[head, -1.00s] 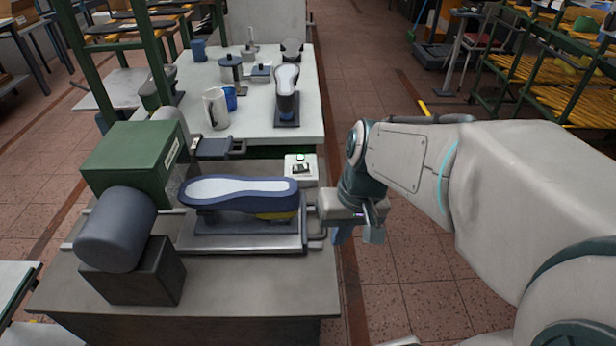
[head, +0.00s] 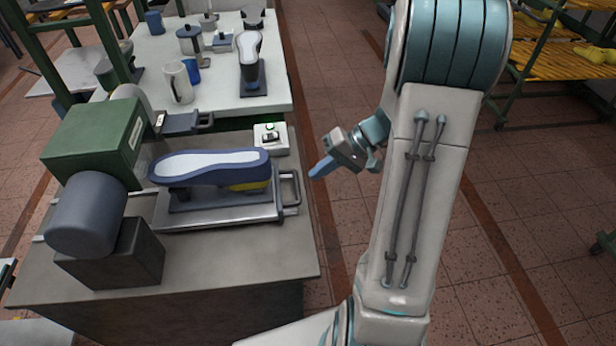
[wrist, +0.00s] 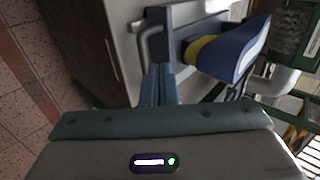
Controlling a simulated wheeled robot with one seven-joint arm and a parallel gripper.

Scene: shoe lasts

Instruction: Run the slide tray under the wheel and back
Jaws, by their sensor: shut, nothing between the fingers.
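The slide tray (head: 215,216) lies on the metal bench beside the wheel (head: 92,214), a dark grey drum at the left. The tray carries a shoe last (head: 212,165) with a pale sole face, dark blue sides and a yellow part underneath. The tray's bar handle (head: 291,188) points right. My gripper (head: 316,171) is shut and empty, to the right of the handle and apart from it in the head view. In the wrist view, my gripper's fingers (wrist: 158,84) appear close to the handle (wrist: 147,45); the gap is hard to judge there.
A green machine housing (head: 92,143) stands behind the wheel. A white switch box with a green button (head: 271,138) sits behind the handle. A white table (head: 218,99) beyond holds mugs, pots and another last (head: 250,62). Open floor lies right of the bench.

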